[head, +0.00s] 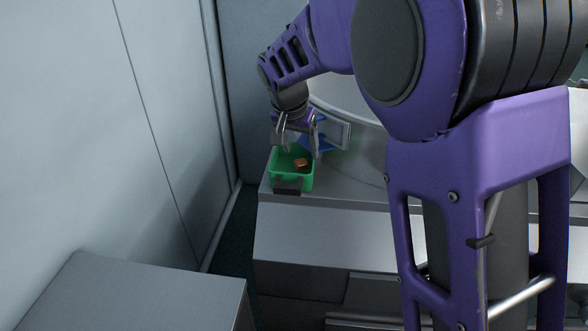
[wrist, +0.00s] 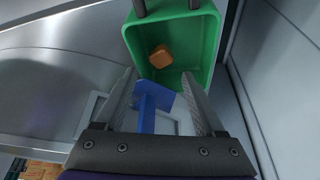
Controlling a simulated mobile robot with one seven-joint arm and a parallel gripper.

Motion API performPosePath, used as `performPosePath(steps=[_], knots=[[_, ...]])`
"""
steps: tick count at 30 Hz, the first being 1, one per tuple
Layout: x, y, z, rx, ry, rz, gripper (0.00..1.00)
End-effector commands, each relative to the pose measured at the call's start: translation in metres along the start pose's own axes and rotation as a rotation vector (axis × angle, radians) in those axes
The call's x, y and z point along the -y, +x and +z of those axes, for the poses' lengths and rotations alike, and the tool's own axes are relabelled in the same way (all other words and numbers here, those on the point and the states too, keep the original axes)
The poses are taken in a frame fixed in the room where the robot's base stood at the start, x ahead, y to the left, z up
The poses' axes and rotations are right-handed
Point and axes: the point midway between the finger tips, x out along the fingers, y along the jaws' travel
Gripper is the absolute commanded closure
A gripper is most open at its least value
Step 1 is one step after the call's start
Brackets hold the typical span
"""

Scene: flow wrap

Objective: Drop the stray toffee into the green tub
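The toffee (head: 301,163) is a small orange-brown block. It is inside the green tub (head: 305,183), and it also shows against the tub's inside in the wrist view (wrist: 160,56). It looks slightly tilted; I cannot tell whether it rests on the tub floor. The green tub also shows at the top of the wrist view (wrist: 210,38). My gripper (head: 298,150) is over the tub, pointing down. In the wrist view its two fingers (wrist: 158,73) are spread wide with a gap, and neither touches the toffee.
A blue piece (wrist: 154,98) with a pale frame stands beside the tub on the metal counter (head: 350,185). A dark block (head: 288,185) is at the tub's front wall. Orange-brown pieces (wrist: 40,170) show at the wrist view's lower left. A wall panel (head: 150,120) rises at the left.

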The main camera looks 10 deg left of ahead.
Motion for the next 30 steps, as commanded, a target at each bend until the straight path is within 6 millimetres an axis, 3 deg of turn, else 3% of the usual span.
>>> performPosePath(steps=[9,14,30], knots=[[0.000,-0.001,0.000,0.000,0.000,-0.001,0.22],[0.001,-0.015,-0.001,-0.002,0.000,-0.003,0.22],[0.001,-0.140,-0.001,-0.002,0.000,-0.004,0.22]])
